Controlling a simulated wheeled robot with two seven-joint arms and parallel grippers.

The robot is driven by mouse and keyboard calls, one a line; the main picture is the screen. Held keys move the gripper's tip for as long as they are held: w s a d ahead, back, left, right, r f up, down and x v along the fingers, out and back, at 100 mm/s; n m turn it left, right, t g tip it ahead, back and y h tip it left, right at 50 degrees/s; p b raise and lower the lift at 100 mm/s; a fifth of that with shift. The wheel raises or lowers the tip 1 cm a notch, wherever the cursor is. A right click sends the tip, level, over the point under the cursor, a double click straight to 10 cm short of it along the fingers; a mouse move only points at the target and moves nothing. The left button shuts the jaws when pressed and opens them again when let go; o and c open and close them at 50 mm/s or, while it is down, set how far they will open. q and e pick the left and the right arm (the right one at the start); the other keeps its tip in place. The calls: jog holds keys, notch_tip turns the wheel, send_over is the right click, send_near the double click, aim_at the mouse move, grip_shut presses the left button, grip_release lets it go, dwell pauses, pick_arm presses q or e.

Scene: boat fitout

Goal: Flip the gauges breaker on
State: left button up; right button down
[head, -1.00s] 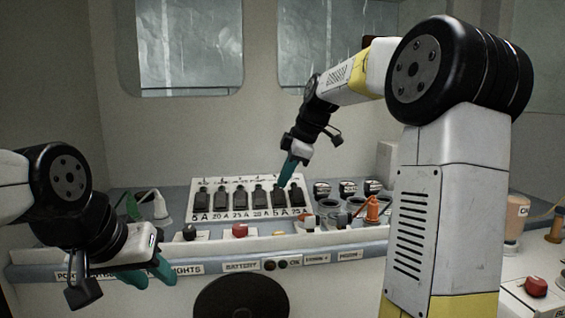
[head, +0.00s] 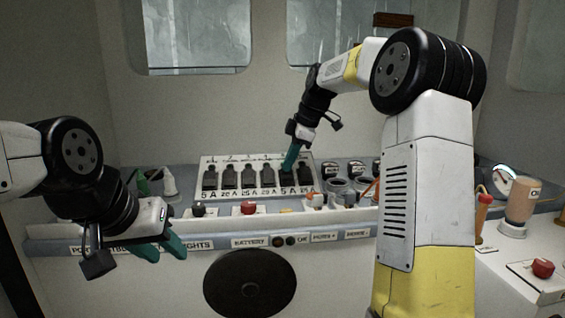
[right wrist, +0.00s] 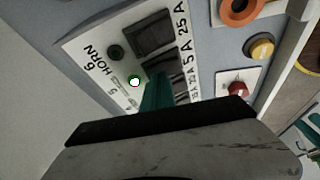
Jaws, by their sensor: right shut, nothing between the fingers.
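The white breaker panel (head: 204,187) stands on the console and carries a row of black breakers with amp labels. My right gripper (head: 290,160) is shut and empty, its teal fingertips at the fifth breaker (head: 286,179), marked 5 A. In the right wrist view the fingers (right wrist: 157,95) cover part of that breaker; I cannot tell whether they touch it. A bright green-white lamp (right wrist: 134,81) glows beside number 5, while the lamp (right wrist: 115,53) by "6 HORN" is dark. The gauges label is not readable. My left gripper (head: 161,249) is open and empty before the console.
A red button (head: 249,208) and a black knob (head: 198,208) sit on the ledge below the panel. Round sockets and small plugs (head: 340,190) stand to the panel's right. A red button (head: 543,268) is on the right-hand counter.

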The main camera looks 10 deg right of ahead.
jog(key=shift+s, duration=0.15)
jog(key=shift+s+f, duration=0.15)
jog(key=shift+s, duration=0.55)
